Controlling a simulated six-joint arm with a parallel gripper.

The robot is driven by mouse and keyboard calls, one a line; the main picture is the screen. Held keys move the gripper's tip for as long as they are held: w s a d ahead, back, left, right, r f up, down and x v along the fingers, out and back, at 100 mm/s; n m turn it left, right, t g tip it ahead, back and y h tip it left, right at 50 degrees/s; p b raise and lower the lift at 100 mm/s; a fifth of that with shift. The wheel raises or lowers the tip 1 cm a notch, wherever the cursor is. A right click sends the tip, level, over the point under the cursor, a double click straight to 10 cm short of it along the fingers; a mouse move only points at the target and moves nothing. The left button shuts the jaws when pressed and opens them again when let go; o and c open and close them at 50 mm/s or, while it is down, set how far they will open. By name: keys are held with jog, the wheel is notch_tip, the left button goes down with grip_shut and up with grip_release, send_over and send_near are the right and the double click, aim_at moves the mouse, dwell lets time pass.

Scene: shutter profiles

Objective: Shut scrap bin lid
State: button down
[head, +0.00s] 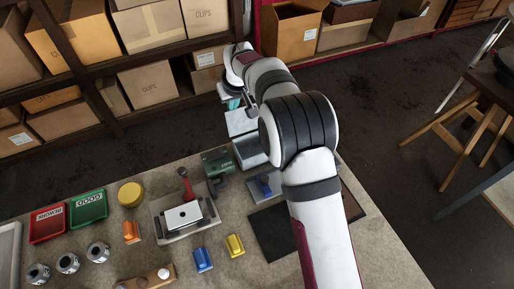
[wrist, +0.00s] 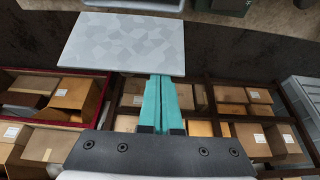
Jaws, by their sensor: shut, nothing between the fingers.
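The scrap bin lid is a flat grey, mottled metal panel (wrist: 122,45) in the wrist view. It also shows at the table's far edge in the head view (head: 240,122), partly hidden by my arm. A grey box-like body (head: 250,152), which looks like the bin, is just on the near side of it. I cannot tell the lid's exact angle. My gripper (wrist: 161,80) has its teal fingers together and empty, with the tips at the panel's edge nearest the shelves. I cannot tell whether they touch. In the head view my gripper (head: 232,103) is beyond the lid.
A green machine (head: 217,163) stands just left of the bin. A fixture with a red-handled clamp (head: 184,214), red tray (head: 47,223) and green tray (head: 88,207) are further left. Shelves with cardboard boxes (head: 148,84) stand beyond the table, across open floor.

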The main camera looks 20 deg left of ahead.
jog(key=s+d, duration=0.5)
jog(key=shift+s+d, duration=0.25)
dwell(1.2)
jog(key=shift+r, duration=0.1)
notch_tip(320, 180, up, 8)
dwell(0.6)
jog(key=s+d+r+m+h, duration=0.1)
jog(key=s+d+r+m, duration=0.15)
jog(key=d, duration=0.45)
jog(key=s+d+r+m, duration=0.1)
jog(key=s+d+m, duration=0.25)
jog(key=d, duration=0.45)
jog(key=s+d+f+m+g, duration=0.1)
jog(key=s+d+m, duration=0.3)
jog(key=s, duration=0.7)
jog(key=s+d+f+m+g, duration=0.2)
jog(key=s+d+m, duration=0.2)
jog(key=s+d, duration=0.5)
jog(key=s, duration=0.2)
jog(key=shift+s+d+m, duration=0.15)
jog(key=shift+s+m, duration=0.15)
jog(key=shift+s, duration=0.1)
